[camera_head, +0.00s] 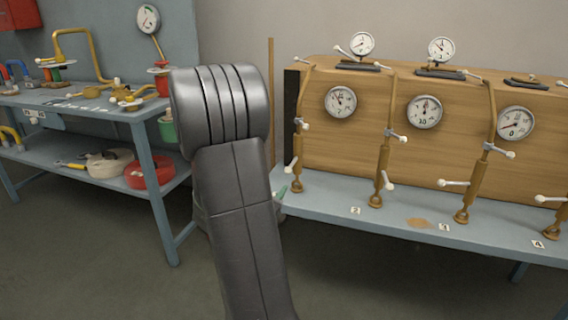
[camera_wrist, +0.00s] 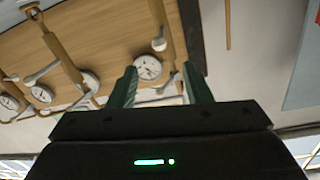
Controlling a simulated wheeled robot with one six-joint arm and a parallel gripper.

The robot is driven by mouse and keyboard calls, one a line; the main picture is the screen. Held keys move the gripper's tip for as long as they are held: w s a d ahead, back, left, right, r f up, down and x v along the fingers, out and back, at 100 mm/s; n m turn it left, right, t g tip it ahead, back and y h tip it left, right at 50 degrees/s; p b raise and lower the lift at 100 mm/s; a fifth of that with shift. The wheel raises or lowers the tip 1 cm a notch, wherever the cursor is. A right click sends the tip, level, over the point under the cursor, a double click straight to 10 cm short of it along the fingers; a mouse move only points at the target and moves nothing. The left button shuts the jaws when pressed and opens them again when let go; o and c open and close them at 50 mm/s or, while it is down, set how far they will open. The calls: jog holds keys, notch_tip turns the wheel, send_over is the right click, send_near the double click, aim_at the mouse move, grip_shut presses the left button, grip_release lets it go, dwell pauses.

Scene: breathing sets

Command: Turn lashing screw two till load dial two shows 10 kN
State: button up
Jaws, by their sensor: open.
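Brass lashing screws with white-knobbed handles stand along the bench front. The screw just right of tag 2 (camera_head: 355,210), which I take as lashing screw two (camera_head: 383,160), also shows upside down in the wrist view (camera_wrist: 62,45). White round dials sit on the wooden crate on either side of it, a left dial (camera_head: 340,102) and a right dial (camera_head: 424,111). I cannot tell which is load dial two, and the needle readings are too small to trust. My gripper (camera_wrist: 159,68) is open and empty, its fingers framing a dial in the wrist view; my arm mostly hides it in the head view.
More screws stand to the right by tags 3 (camera_head: 443,227) and 4 (camera_head: 537,244). Small gauges (camera_head: 362,44) stand on top of the wooden crate (camera_head: 450,155). A blue workbench (camera_head: 150,180) with tools and coils is at left.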

aim_at(288, 171)
jog(key=b+x, duration=0.2)
jog(key=x, duration=1.1)
jog(key=shift+d, duration=0.1)
grip_shut()
